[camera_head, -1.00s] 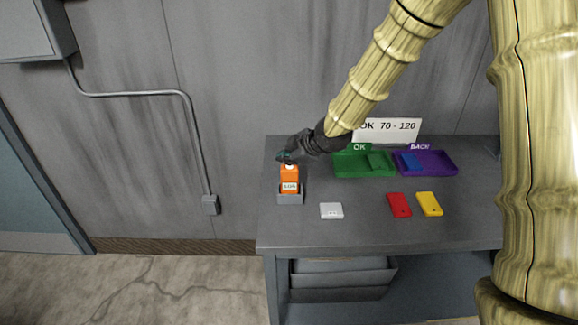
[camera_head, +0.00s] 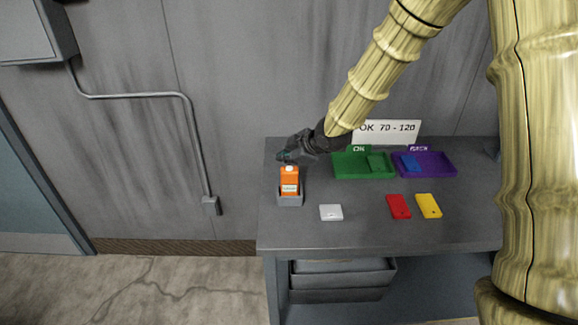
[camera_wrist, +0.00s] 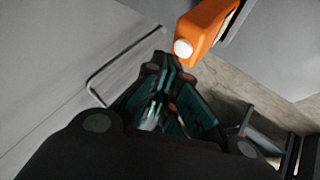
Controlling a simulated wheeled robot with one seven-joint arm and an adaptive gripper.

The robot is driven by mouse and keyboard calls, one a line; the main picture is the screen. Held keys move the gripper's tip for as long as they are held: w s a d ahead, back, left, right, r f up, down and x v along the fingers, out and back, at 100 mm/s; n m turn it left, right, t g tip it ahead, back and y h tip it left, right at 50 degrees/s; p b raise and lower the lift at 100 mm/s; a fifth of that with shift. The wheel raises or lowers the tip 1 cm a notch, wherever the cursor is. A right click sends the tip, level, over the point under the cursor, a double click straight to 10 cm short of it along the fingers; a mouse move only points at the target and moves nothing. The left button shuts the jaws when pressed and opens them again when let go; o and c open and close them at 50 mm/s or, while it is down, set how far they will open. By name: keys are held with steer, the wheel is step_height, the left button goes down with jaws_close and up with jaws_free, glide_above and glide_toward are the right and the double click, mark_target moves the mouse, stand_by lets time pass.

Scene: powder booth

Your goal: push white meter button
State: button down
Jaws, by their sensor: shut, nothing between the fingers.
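The orange meter (camera_head: 290,181) stands upright in a grey holder (camera_head: 291,200) at the left of the table. Its white button (camera_head: 289,168) is on its top end. In the wrist view the orange meter (camera_wrist: 207,25) is at the top, with the round white button (camera_wrist: 183,48) facing me. My gripper (camera_head: 283,157) is shut and empty, just above and behind the meter's top. In the wrist view its fingertips (camera_wrist: 168,62) lie right beside the button; I cannot tell whether they touch it. The small print on the meter's pale face is unreadable.
A white block (camera_head: 331,212), a red block (camera_head: 398,206) and a yellow block (camera_head: 429,205) lie on the table (camera_head: 350,237). A green OK tray (camera_head: 345,173) and a purple tray (camera_head: 443,170) stand behind, before a sign (camera_head: 400,131) reading OK 70 - 120. The table's front is clear.

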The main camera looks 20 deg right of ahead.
mark_target(287, 169)
steer(key=shift+r, duration=0.1)
step_height(287, 169, up, 6)
steer(key=p, duration=0.4)
steer(key=shift+p, duration=0.3)
stand_by(0.6)
